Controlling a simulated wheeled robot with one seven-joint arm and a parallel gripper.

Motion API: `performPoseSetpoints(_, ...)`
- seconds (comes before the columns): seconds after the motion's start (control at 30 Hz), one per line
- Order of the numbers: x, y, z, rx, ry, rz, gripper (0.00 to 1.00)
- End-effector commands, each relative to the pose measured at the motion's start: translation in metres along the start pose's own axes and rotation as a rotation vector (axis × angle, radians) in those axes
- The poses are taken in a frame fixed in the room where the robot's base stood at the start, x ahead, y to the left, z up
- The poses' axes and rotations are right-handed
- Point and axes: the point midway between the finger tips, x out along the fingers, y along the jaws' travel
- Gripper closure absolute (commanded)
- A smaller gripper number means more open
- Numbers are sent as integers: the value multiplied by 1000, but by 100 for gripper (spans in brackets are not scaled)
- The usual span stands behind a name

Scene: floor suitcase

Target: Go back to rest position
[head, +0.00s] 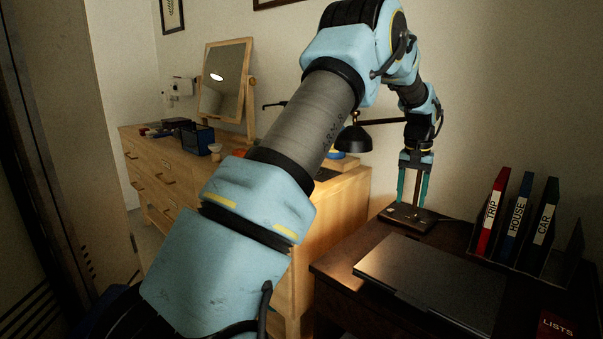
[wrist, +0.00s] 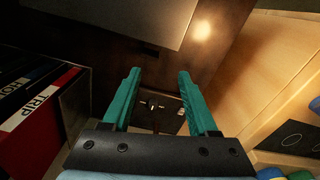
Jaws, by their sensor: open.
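My gripper (head: 411,203) points down over the back of the dark desk (head: 335,268), with my arm stretched out towards it. Its two teal fingers stand apart with nothing between them, as the wrist view (wrist: 160,74) also shows. A small dark flat object (head: 408,217) with a few light marks lies on the desk directly below the fingers. It shows between the fingers in the wrist view (wrist: 150,122). I cannot tell whether the fingertips touch it.
A closed laptop (head: 432,285) lies in front of the gripper. Labelled binders (head: 517,222) stand to the right, near the fingers. A wooden dresser (head: 345,200) with a mirror (head: 224,80) and a black lamp (head: 354,138) stands to the left. The wall is close behind.

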Motion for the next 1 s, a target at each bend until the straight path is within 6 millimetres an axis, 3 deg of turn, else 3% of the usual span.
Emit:
performPoseSetpoints(0.17,-13,-55,35,-64,16,-2,41)
performPoseSetpoints(0.37,-24,-123,105,-158,43,-6,41)
performPoseSetpoints(0.5,-29,-167,180,-243,67,-13,41)
performPoseSetpoints(0.6,-29,-188,238,-305,83,-19,41)
performPoseSetpoints(0.7,-26,-199,292,-359,96,-25,41)
performPoseSetpoints(0.8,-22,-202,332,-398,106,-30,41)
performPoseSetpoints(0.9,-18,-202,356,-422,112,-33,41)
performPoseSetpoints(1.0,-17,-202,367,-431,114,-35,41)
